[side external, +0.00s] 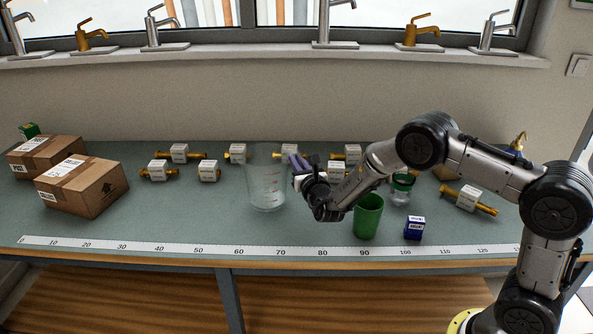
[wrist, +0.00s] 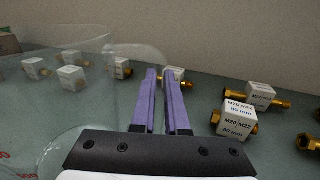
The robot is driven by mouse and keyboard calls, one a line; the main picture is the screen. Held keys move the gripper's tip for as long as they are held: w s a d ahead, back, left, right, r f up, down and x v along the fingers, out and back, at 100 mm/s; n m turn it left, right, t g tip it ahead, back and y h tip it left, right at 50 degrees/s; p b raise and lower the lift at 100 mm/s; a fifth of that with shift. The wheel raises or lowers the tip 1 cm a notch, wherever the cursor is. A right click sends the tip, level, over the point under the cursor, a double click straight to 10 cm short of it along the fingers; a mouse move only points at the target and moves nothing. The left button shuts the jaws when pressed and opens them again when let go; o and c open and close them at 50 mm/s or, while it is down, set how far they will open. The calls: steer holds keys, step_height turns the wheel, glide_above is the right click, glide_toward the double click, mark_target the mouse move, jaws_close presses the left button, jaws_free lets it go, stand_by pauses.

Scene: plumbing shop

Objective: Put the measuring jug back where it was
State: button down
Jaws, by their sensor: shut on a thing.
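The clear measuring jug (side external: 266,190), with red markings, is upright near the middle of the bench. In the wrist view its transparent wall (wrist: 85,95) fills the left side, and its rim reaches the fingers. My gripper (side external: 298,162) comes from the right, its purple fingers at the jug's upper right edge. In the wrist view the fingers (wrist: 168,100) are a little apart, shut on the jug's wall. The jug's base is at or close to the bench top; I cannot tell if it touches.
A green cup (side external: 368,217), a blue box (side external: 414,228) and a green-lidded jar (side external: 401,188) stand right of the jug. Brass fittings with white labels (side external: 180,153) lie behind. Cardboard boxes (side external: 82,186) are at left. A measuring strip (side external: 180,248) runs along the front edge.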

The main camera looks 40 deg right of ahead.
steer(key=shift+f, duration=1.6)
steer(key=c, duration=0.9)
jaws_free()
